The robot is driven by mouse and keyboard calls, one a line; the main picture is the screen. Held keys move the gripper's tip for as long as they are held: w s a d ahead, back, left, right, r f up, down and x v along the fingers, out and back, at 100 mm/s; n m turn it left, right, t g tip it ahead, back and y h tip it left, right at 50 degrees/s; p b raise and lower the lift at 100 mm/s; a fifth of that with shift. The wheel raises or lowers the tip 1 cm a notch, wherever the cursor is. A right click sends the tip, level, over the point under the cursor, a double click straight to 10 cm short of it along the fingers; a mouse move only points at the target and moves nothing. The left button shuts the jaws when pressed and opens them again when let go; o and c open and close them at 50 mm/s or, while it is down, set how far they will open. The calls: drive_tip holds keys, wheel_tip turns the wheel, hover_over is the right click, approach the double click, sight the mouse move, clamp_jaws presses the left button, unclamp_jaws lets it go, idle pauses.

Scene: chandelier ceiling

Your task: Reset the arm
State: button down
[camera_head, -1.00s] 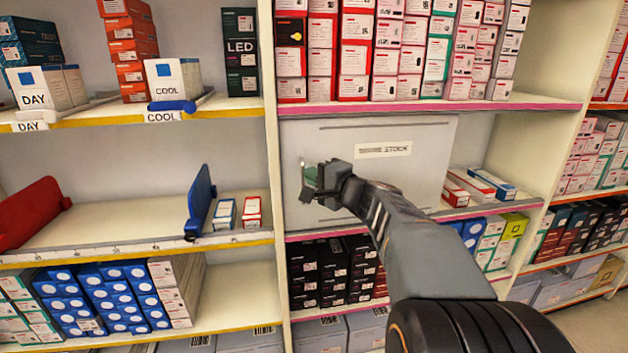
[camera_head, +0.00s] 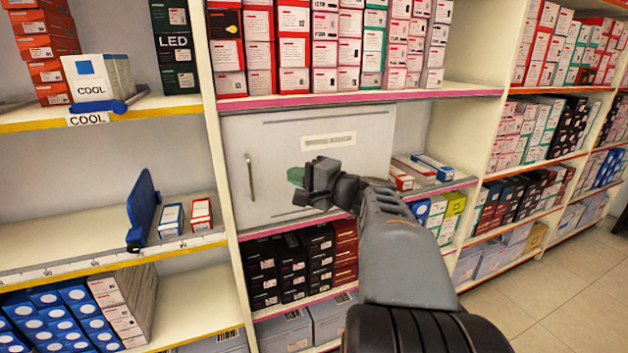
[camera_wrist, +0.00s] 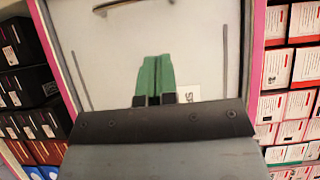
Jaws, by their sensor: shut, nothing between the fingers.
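My gripper (camera_head: 298,176) is shut and empty, its green fingertips together. In the head view it hangs in front of the grey stock cabinet door (camera_head: 275,190), which sits flush in the shelf bay. In the wrist view the green fingers (camera_wrist: 155,75) touch each other along their length, with the door panel (camera_wrist: 115,45) behind them. The door's handle (camera_head: 250,177) is left of my gripper, apart from it; it also shows at the top of the wrist view (camera_wrist: 118,4). My arm covers the door's lower right part.
Dark boxes (camera_head: 292,265) stand on the shelf below the door, and red and white boxes (camera_head: 320,50) stand above. A blue divider (camera_head: 143,208) stands on the left shelf. Tiled floor (camera_head: 570,280) is clear at the lower right.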

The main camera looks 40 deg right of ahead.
drive_tip(key=shift+v, duration=2.2)
drive_tip(key=s+a+n+g+p, duration=0.2)
drive_tip(key=a+n+g+p, duration=0.3)
drive_tip(key=a+g+p, duration=0.55)
drive_tip(key=s+a+r+n+g+h+p, duration=0.2)
drive_tip(key=s+a+n+h+p, duration=0.4)
drive_tip(key=p, duration=0.9)
drive_tip(key=shift+s+a+r+n+g, duration=0.2)
drive_tip(key=shift+s+r+n+g, duration=0.25)
drive_tip(key=shift+s+n, duration=0.95)
drive_tip(key=shift+w, duration=0.15)
